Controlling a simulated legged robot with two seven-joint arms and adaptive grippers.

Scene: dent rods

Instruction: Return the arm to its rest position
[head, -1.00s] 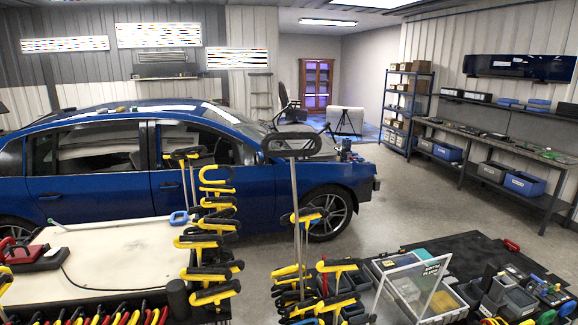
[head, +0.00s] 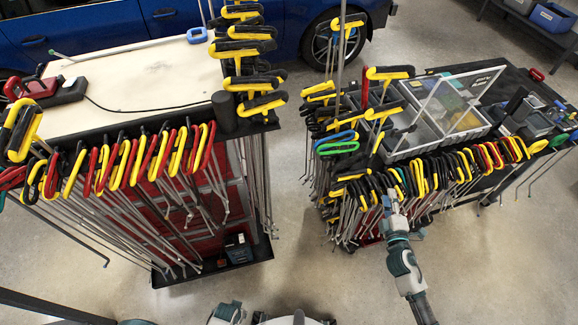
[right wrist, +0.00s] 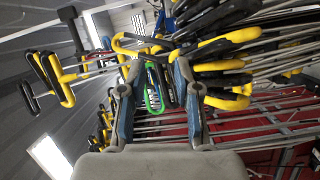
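My right gripper (head: 391,198) is at the front edge of the right-hand cart, by the hanging dent rods (head: 420,180) with yellow, black and red handles. In the right wrist view its two fingers (right wrist: 153,75) stand apart, open, with a green handle (right wrist: 154,88) and a yellow-and-black handle (right wrist: 143,47) showing between or beyond them. I see nothing clearly gripped; contact with the handles cannot be told. My right arm reaches up from the bottom right. My left gripper is not recognisable in these views.
A left cart with a pale top (head: 140,85) carries many hanging rods (head: 130,165) along its front. Clear bins (head: 420,130) sit on the right cart (head: 515,85). A blue car (head: 105,25) stands behind. Bare floor (head: 300,235) lies between the carts.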

